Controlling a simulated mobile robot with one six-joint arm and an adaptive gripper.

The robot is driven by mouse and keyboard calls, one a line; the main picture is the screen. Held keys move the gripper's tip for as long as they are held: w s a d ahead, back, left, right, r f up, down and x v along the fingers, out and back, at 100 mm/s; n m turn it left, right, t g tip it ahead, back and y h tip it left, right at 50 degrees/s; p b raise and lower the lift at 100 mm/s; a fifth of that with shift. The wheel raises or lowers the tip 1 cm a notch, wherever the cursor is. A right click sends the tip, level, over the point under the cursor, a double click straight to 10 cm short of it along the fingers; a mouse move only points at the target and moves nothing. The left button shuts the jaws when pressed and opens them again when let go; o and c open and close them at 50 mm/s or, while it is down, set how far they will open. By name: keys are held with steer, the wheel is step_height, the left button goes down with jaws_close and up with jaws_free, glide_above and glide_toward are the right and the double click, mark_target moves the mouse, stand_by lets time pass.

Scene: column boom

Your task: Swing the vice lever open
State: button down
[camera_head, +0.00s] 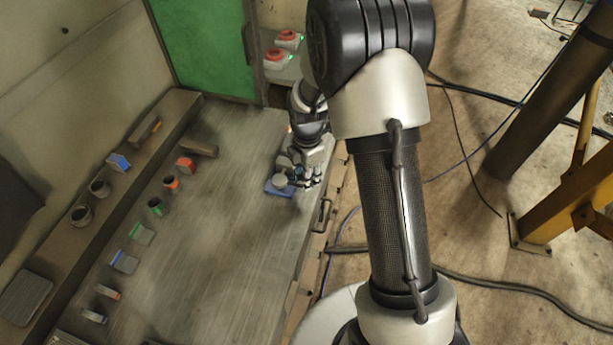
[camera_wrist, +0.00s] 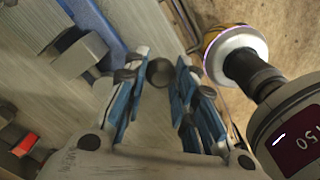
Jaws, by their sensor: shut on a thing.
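The blue vice (camera_head: 277,189) sits near the right edge of the workbench in the head view. Its blue body (camera_wrist: 92,16) and a grey block-like part (camera_wrist: 80,54) show at the upper left of the wrist view. The dark round knob of the vice lever (camera_wrist: 160,72) lies between the fingertips of my gripper (camera_wrist: 158,84). My gripper is shut on this knob, its blue-padded fingers on either side. The rest of the lever is hard to make out. In the head view my gripper (camera_head: 306,178) is right beside the vice and partly hides it.
The workbench (camera_head: 215,235) is clear in its middle. Cups and small coloured blocks stand along its left side and on a raised ledge (camera_head: 115,200). Red-topped devices (camera_head: 275,56) stand beyond the bench's far end, near a green panel (camera_head: 205,45). A drawer handle (camera_head: 322,215) sticks out below the vice.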

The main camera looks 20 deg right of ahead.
steer(key=shift+w, duration=0.1)
steer(key=c, duration=1.3)
jaws_free()
step_height(320, 180, up, 12)
